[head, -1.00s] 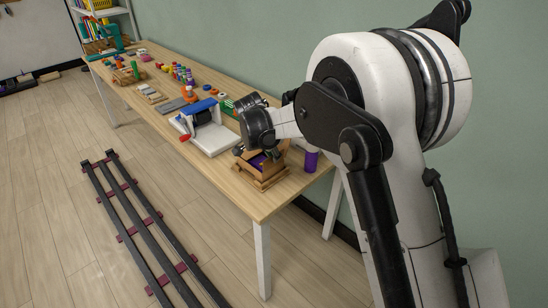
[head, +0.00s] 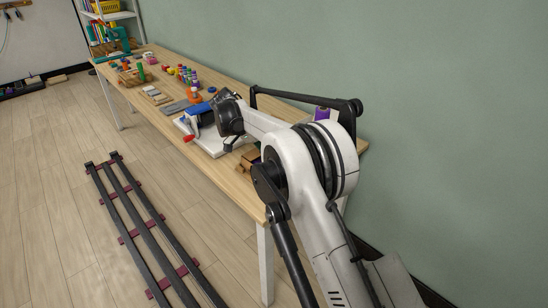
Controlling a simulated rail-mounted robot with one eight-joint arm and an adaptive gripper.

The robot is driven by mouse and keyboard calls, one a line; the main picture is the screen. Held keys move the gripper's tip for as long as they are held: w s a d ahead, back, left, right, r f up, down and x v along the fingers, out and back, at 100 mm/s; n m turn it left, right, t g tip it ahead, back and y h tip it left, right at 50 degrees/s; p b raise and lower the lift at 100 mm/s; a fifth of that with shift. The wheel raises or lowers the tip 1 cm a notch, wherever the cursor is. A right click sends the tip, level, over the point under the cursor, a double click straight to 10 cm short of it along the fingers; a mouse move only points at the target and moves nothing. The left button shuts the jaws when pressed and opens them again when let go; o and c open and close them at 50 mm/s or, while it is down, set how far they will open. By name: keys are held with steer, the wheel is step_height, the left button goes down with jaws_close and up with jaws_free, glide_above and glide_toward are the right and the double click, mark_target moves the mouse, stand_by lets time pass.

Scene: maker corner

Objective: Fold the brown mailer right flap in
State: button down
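The brown mailer (head: 247,160) is near the close end of the table in the head view. Only a tan cardboard part of it shows, because my arm hides the rest. Its right flap is not visible. My gripper (head: 230,146) points down just left of the visible cardboard, over the edge of a white board. It looks apart from the mailer, but contact is hard to judge. The fingers are small and dark, so their opening cannot be made out.
The white board with a blue part (head: 201,109) and red handle (head: 188,138) stands left of the mailer. A purple cylinder (head: 321,114) shows behind my arm. Blocks and small bottles (head: 188,76) lie farther along the table (head: 236,185). A dark rail (head: 137,225) runs on the floor.

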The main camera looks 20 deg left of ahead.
stand_by(0.4)
steer(key=c, duration=2)
jaws_free()
steer(key=shift+a, duration=0.15)
steer(key=v, duration=0.7)
steer(key=shift+a, duration=0.15)
steer(key=shift+r, duration=0.1)
